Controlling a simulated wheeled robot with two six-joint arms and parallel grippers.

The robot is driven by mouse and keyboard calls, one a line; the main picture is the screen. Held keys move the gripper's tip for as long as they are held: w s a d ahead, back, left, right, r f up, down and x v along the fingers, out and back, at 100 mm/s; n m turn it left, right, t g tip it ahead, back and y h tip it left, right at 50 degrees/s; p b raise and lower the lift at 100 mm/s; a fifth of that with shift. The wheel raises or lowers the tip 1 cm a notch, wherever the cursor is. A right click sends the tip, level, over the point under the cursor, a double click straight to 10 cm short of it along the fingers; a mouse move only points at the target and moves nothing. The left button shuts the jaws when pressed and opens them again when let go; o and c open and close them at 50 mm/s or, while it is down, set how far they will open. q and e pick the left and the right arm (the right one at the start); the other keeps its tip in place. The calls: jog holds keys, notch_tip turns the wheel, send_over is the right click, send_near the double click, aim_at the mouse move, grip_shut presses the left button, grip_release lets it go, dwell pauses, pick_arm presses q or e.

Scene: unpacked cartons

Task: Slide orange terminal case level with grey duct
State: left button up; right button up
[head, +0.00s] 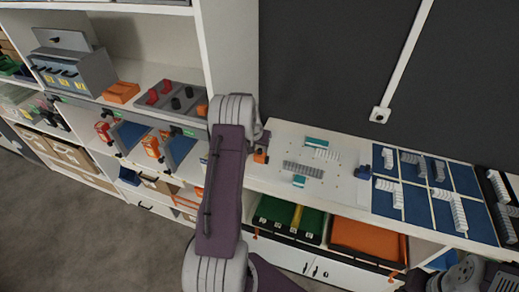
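A small orange block (260,157), which looks like the orange terminal case, is on the white worktop just right of my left forearm. Part of it is hidden. A grey slotted strip (303,170), which looks like the grey duct, lies flat on the white board to its right, apart from it. My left gripper (262,143) is at the end of the grey and purple arm, close above the orange block. It is small, dark and partly hidden by the wrist, so I cannot tell its opening or whether it touches the block. My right gripper cannot be made out.
Teal-and-white parts (299,181) lie near the strip. Green (309,222) and orange bins (368,240) sit below the worktop. Shelves with orange and grey items stand at left.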

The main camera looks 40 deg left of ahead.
pick_arm(q)
jog(key=a+b+v, duration=0.1)
jog(key=v, duration=0.6)
jog(key=shift+d+r, duration=0.25)
jog(key=shift+d, duration=0.3)
jog(key=shift+s, duration=0.2)
